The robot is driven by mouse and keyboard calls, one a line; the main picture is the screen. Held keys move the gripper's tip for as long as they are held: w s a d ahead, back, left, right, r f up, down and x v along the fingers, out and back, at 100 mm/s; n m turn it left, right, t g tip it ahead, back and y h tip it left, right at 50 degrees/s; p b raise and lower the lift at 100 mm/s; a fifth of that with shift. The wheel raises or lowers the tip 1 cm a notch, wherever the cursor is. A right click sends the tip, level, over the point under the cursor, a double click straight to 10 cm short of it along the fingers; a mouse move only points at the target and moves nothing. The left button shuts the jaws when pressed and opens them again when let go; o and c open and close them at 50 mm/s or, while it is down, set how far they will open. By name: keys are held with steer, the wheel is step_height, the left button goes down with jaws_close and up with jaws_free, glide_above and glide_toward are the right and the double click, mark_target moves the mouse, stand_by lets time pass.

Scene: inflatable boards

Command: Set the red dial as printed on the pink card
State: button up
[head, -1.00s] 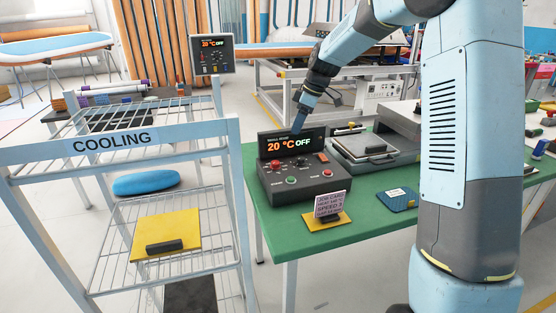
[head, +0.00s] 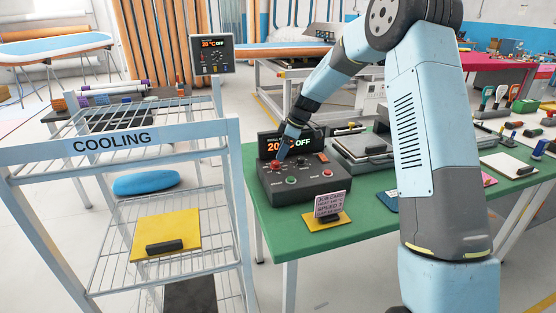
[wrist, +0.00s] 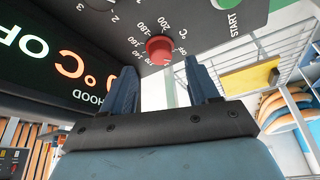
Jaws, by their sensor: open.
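The red dial (head: 276,165) sits at the left of the dark control box (head: 318,186). In the wrist view the red dial (wrist: 159,49) has a printed scale around it, with OFF, 180 and 200 °C readable. My gripper (head: 281,155) is open just above the dial; in the wrist view the fingers of my gripper (wrist: 159,66) stand either side of it, apparently without gripping it. The display (head: 303,143) is partly hidden by my gripper; OFF shows. The pink card (head: 330,204) stands in front of the box; its heading and a speed line show, but its heat value is too small to read surely.
The box stands on a green table (head: 290,228). A grey press (head: 362,149) is behind it to the right. A green button (head: 291,179) is close to the dial. My arm hides part of the table's right side.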

mark_target(276, 162)
steer(key=shift+x, duration=2.2)
steer(key=shift+c, duration=0.3)
steer(key=c, duration=1)
steer(key=shift+o, duration=0.2)
